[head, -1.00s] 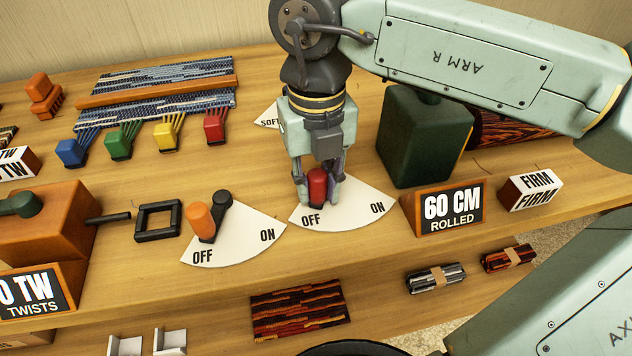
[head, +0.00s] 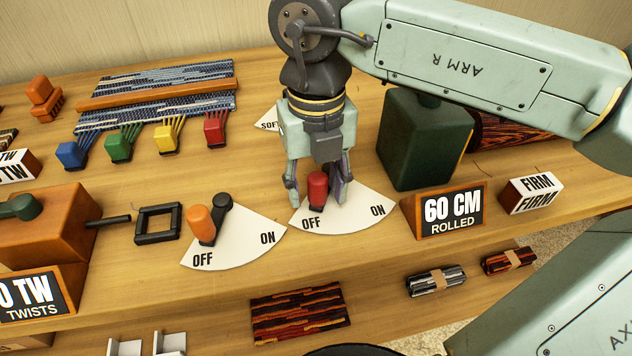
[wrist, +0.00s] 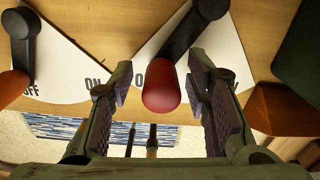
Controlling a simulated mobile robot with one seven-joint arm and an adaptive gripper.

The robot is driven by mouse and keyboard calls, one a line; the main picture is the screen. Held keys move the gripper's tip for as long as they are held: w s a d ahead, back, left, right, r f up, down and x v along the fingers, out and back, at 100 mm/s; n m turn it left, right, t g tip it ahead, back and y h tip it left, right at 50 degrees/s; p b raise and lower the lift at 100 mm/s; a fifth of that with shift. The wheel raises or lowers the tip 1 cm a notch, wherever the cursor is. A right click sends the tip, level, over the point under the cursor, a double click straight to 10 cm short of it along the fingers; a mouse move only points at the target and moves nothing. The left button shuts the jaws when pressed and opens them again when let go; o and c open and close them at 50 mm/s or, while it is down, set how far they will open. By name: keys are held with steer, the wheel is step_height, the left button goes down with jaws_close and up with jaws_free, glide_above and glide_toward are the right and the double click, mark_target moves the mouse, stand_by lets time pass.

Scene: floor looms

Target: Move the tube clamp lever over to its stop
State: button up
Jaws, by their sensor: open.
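A lever with a red grip (head: 318,186) stands at the OFF end of a white fan-shaped plate (head: 350,212) marked OFF and ON. My gripper (head: 317,196) is open over it, one finger on each side of the grip. In the wrist view the red grip (wrist: 162,92) lies between the spread fingers (wrist: 160,80), with gaps on both sides. A second lever with an orange grip (head: 200,222) stands near OFF on its own plate (head: 235,250). No label in view says which is the tube clamp lever.
A dark green block (head: 425,140) stands close to the right of my gripper. A "60 CM ROLLED" sign (head: 450,210) and a FIRM block (head: 530,192) lie right of the plate. A black frame (head: 158,224) lies left. The bench's front edge is close.

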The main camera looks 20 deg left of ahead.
step_height(320, 180, up, 12)
stand_by(0.5)
stand_by(0.3)
